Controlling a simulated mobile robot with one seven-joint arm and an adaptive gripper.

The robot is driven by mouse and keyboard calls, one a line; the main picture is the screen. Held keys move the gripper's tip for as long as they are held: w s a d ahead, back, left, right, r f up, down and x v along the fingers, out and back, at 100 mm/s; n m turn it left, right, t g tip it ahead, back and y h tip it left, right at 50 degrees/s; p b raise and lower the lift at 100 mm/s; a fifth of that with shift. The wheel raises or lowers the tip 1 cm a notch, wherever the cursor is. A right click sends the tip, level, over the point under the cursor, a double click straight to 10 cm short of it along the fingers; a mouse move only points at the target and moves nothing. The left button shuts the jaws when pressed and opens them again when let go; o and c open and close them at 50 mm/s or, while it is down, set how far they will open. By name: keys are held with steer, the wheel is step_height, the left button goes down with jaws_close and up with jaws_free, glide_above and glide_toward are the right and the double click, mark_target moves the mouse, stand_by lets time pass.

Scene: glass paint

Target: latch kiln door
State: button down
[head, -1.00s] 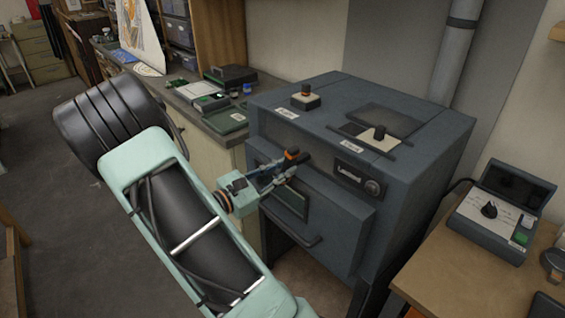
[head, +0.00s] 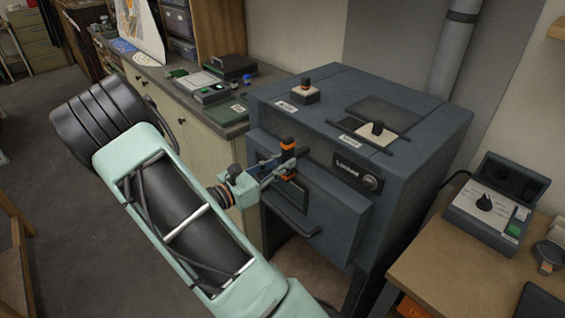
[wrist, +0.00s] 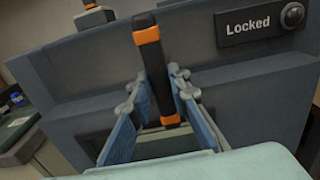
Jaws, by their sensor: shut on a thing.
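The kiln (head: 425,165) is a dark blue-grey box with its front door (head: 335,235) closed flush. The latch handle (head: 288,146), black with orange bands, stands nearly upright on the kiln front; in the wrist view (wrist: 155,70) it leans slightly, top to the left. My gripper (head: 279,170) is shut on the handle, with one blue-grey finger on each side of it; the fingers also show in the wrist view (wrist: 158,88). The sign (head: 347,168) right of the handle reads "Locked"; it is clear in the wrist view too (wrist: 250,27).
A control box (head: 490,205) with a dark knob and green button sits on the wooden table (head: 425,270) at right. A counter (head: 160,85) with boxes runs behind at left. Knobbed parts sit on the kiln top. The floor at left is open.

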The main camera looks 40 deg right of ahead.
steer(key=c, duration=1.8)
jaws_free()
steer(key=shift+a, duration=0.15)
steer(key=s+a, duration=0.1)
steer(key=a, duration=1)
steer(key=shift+a, duration=0.4)
